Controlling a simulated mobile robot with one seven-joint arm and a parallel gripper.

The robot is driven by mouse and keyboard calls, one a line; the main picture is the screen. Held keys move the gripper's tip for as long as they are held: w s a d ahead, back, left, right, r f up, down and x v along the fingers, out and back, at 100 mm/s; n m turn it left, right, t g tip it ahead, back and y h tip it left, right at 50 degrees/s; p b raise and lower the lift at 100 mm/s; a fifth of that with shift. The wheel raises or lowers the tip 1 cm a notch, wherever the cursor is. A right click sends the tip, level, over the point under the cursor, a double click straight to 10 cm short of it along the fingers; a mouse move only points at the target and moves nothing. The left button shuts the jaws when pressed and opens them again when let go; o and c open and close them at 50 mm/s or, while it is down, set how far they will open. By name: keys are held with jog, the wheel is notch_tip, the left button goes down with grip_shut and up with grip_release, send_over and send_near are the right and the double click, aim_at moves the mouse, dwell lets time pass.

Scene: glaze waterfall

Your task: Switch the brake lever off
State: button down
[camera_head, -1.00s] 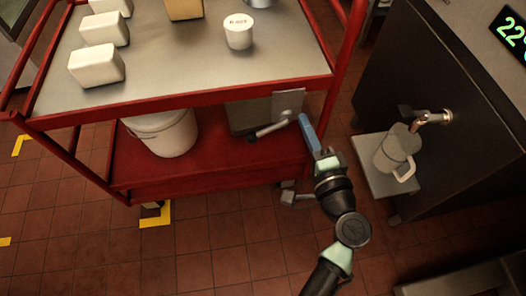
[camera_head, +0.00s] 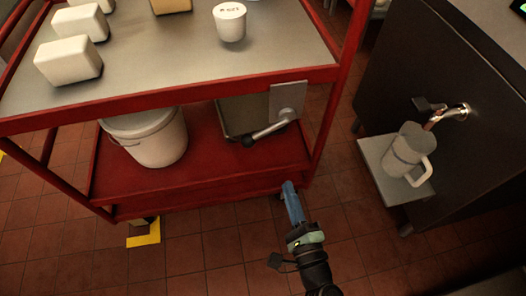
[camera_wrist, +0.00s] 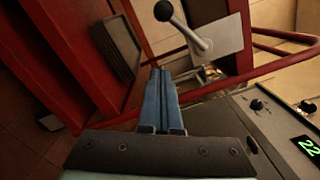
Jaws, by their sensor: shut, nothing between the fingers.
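The brake lever (camera_head: 268,130) is a grey rod with a black ball knob, mounted on a light metal plate (camera_head: 289,92) at the right end of the red cart. In the head view it slants down to the left from its pivot. The lever also shows in the wrist view (camera_wrist: 188,31), its knob up and left of the pivot, beyond my fingertips. My gripper (camera_head: 288,186) has blue fingers pressed together, with nothing between them. In the head view it is below the lever, near the cart's lower right corner, apart from the lever. Its fingers fill the middle of the wrist view (camera_wrist: 160,72).
The red cart (camera_head: 200,187) carries white blocks (camera_head: 68,60) and a white tub (camera_head: 230,24) on top, and a white bucket (camera_head: 150,138) below. At right, a dark machine (camera_head: 440,95) has a tap and a pitcher (camera_head: 405,152) on a shelf. Tiled floor is open in front.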

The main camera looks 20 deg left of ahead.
aim_at(268, 130)
jog(key=w+a+r+b, duration=0.2)
jog(key=w+a, duration=0.4)
jog(key=a, duration=0.3)
jog(key=shift+w, duration=0.25)
jog(key=shift+a+r, duration=0.1)
jog(key=shift+a, duration=0.05)
jog(key=shift+s+a+r+m, duration=0.1)
jog(key=shift+a+r+m, duration=0.05)
jog(key=shift+m, duration=0.25)
